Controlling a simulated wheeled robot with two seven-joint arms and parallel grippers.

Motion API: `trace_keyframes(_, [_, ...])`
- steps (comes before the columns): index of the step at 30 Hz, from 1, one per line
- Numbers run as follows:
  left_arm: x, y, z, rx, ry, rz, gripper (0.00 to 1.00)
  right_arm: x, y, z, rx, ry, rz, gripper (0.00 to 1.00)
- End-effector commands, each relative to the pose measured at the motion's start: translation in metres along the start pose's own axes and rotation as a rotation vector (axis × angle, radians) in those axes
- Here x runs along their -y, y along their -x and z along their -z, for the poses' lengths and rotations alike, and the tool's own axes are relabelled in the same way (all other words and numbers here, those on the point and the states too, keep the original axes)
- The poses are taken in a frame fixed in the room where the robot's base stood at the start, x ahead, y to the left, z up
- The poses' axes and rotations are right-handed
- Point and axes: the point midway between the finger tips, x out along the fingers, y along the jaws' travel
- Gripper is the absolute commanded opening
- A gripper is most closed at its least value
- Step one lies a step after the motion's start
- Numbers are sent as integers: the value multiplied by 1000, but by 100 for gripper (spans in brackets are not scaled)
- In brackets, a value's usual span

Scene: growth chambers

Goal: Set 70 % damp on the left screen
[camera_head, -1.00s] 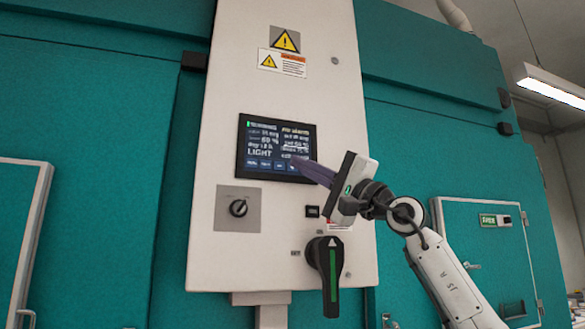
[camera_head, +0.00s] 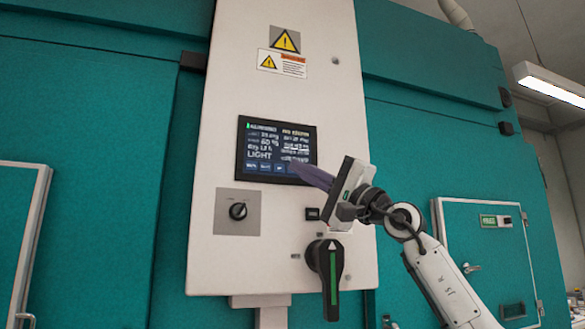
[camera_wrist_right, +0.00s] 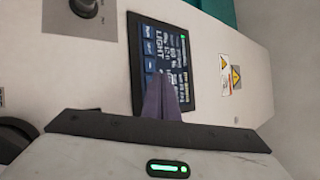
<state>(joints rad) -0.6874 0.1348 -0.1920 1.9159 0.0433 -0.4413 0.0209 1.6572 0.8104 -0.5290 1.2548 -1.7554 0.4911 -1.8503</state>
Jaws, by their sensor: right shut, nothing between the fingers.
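The dark screen (camera_head: 265,148) sits on the white control panel between the teal chambers. It shows two columns of small text, the word LIGHT and a row of blue buttons along the bottom. Most of the figures are too blurred to read. My right gripper (camera_head: 300,168) is shut and empty, its fingertips at the screen's lower right part. In the wrist view the shut fingers (camera_wrist_right: 160,88) point at the screen (camera_wrist_right: 165,65) and cover part of its button row. I cannot tell whether the tips touch the glass. My left gripper is not in view.
Below the screen are a rotary knob (camera_head: 238,211), a small black switch (camera_head: 312,213) and a large black handle with a green stripe (camera_head: 329,272). Warning labels (camera_head: 283,52) are above.

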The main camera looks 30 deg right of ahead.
Motion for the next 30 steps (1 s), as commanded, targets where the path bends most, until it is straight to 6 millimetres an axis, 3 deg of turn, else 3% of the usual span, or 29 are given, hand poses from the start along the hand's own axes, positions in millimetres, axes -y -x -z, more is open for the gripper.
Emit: trace_keyframes(30, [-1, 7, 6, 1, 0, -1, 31, -3, -5, 3, 0, 0, 0, 0])
